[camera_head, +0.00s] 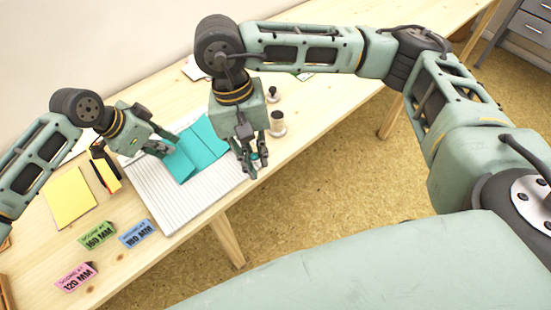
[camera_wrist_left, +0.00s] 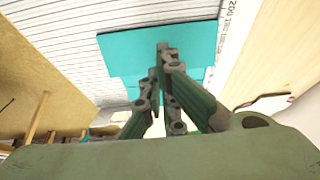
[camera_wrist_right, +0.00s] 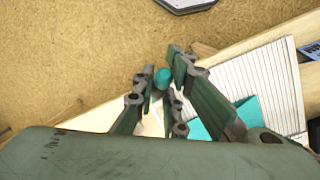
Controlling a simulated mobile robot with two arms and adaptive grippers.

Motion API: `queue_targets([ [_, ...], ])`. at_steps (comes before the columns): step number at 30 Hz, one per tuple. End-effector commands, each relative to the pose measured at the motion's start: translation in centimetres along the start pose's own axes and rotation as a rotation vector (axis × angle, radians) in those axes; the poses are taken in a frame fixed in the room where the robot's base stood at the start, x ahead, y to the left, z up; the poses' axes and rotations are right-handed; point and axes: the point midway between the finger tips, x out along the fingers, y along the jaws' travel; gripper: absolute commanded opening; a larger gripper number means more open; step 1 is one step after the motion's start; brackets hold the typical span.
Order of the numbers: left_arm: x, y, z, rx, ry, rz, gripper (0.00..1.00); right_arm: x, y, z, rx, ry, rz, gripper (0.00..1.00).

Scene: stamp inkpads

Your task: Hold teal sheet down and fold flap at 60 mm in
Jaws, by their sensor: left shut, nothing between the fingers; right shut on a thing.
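The teal sheet (camera_head: 205,139) lies on the white ruled mat (camera_head: 190,198), with crease lines across it. In the left wrist view the sheet (camera_wrist_left: 122,55) shows a darker band and a lighter part. My left gripper (camera_head: 172,145) is shut and empty, its tips over the sheet's left part; I cannot tell whether they touch it. My right gripper (camera_head: 250,165) is shut on a small teal tool, off the sheet's right side near the mat's edge. Its rounded teal end (camera_wrist_right: 163,77) shows between the fingers in the right wrist view; the rest is hidden.
A yellow sheet (camera_head: 69,198) and a black and yellow item (camera_head: 105,172) lie left of the mat. Green (camera_head: 97,235), blue (camera_head: 137,233) and pink (camera_head: 76,277) score cards lie in front. Two stamp-like pieces (camera_head: 272,93) (camera_head: 278,125) stand to the right.

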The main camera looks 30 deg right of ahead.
Motion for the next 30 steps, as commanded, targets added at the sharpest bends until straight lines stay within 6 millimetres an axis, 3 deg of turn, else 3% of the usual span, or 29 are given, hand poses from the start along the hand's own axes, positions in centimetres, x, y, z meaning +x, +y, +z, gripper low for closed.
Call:
queue_targets([
  [1,0.0,0.0,0.0,0.0,0.0,0.0,0.0,-1.5,-1.4,-0.1,-0.024,0.044,0.006,0.0],
  [3,0.0,0.0,0.0,0.0,0.0,0.0,0.0,-2.1,-2.9,-0.5,-0.079,0.109,0.024,0.0],
  [6,0.0,0.0,0.0,0.0,0.0,0.0,0.0,-0.9,-4.0,-1.3,-0.187,0.202,0.04,0.0],
  [13,0.0,0.0,0.0,0.0,0.0,0.0,0.0,1.6,-4.4,-2.2,-0.313,0.306,0.041,0.0],
  [30,0.2,0.0,0.1,0.0,0.0,0.0,0.0,2.0,-4.5,-2.4,-0.332,0.321,0.04,0.0],
])
